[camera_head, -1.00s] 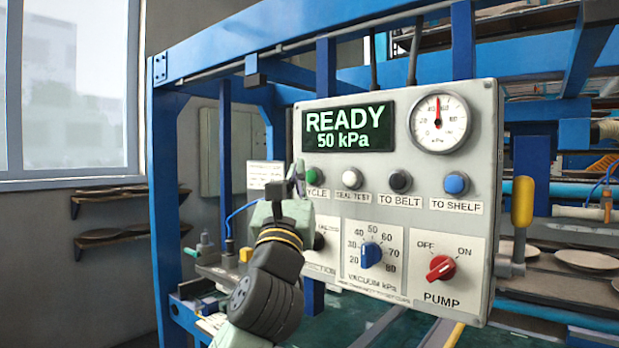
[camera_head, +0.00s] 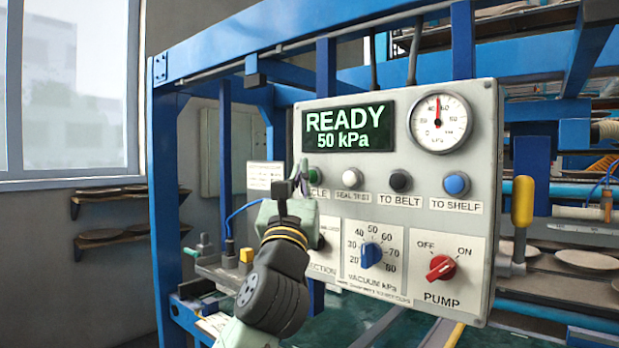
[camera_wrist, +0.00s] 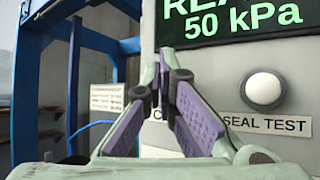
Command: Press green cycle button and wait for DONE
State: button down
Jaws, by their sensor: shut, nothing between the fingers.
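The green cycle button (camera_head: 313,174) is on the left of the grey control panel (camera_head: 480,250), partly hidden behind my gripper in the head view. The display (camera_head: 348,128) reads READY and 50 kPa. My gripper (camera_head: 302,170) is shut and empty, its fingertips in front of the button area. In the wrist view the fingertips of my gripper (camera_wrist: 168,60) point at the panel's left part and cover the green button. Contact with the button cannot be told.
The white SEAL TEST button (camera_head: 355,185), black TO BELT button (camera_head: 400,181) and blue TO SHELF button (camera_head: 456,183) lie to the right. Below are a blue vacuum knob (camera_head: 371,255) and a red pump knob (camera_head: 441,268). A blue frame post (camera_head: 167,220) stands left.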

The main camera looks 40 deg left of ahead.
jog(key=shift+w, duration=0.4)
jog(key=shift+s, duration=0.1)
dwell(0.5)
jog(key=shift+s, duration=0.8)
